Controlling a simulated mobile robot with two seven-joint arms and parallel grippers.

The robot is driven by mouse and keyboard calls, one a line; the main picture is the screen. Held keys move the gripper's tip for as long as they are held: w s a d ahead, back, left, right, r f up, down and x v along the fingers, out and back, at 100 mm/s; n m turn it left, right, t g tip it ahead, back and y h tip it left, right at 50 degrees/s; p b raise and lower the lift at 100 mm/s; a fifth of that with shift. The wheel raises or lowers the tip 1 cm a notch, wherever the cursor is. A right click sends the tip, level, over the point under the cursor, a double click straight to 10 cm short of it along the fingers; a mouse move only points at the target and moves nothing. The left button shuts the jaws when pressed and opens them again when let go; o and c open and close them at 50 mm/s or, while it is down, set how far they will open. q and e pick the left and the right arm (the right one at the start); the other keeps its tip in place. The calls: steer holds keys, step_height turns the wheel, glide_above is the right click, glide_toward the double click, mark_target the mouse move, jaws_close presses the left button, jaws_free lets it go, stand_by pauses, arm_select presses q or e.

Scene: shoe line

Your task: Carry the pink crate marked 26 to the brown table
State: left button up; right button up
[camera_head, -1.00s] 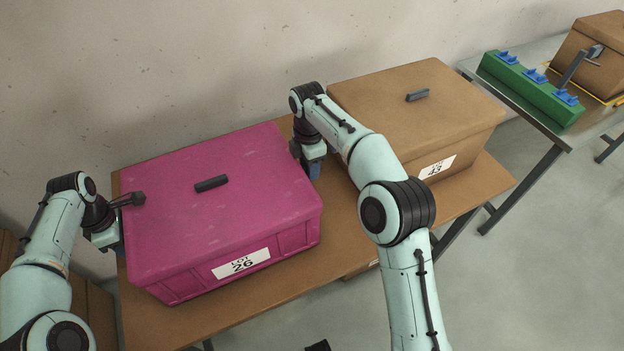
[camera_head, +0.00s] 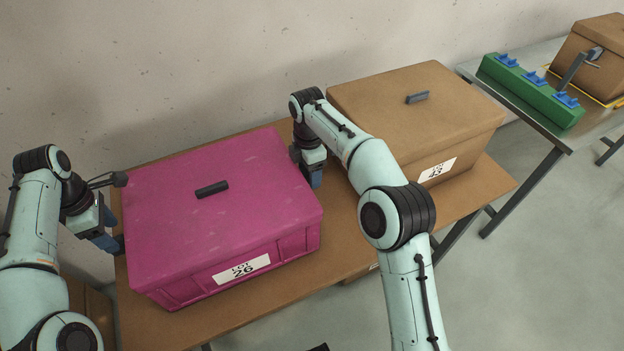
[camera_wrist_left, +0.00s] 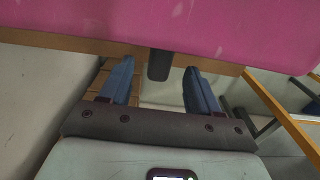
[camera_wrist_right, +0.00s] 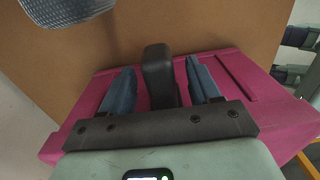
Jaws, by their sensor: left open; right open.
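The pink crate (camera_head: 220,215) has a lid with a dark handle and a label reading LOT 26. It sits on a brown table (camera_head: 240,305). My left gripper (camera_head: 118,243) is open, just off the crate's left side. In the left wrist view the open fingers (camera_wrist_left: 155,88) stand apart, with a dark side handle between them at the pink crate (camera_wrist_left: 200,22). My right gripper (camera_head: 314,182) is at the crate's right side. In the right wrist view its open fingers (camera_wrist_right: 160,90) straddle a dark handle (camera_wrist_right: 158,75) on the pink crate (camera_wrist_right: 240,75).
A brown crate (camera_head: 380,100) labelled 43 stands on the same table, close to my right arm. A further table (camera_head: 530,105) at right holds a green rack (camera_head: 530,90) and another brown box (camera_head: 590,60). Grey floor is open at lower right.

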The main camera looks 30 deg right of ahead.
arm_select(q)
steer(key=shift+r, duration=1.95)
arm_select(e)
steer(key=shift+w+r, duration=0.1)
steer(key=shift+r, duration=3.65)
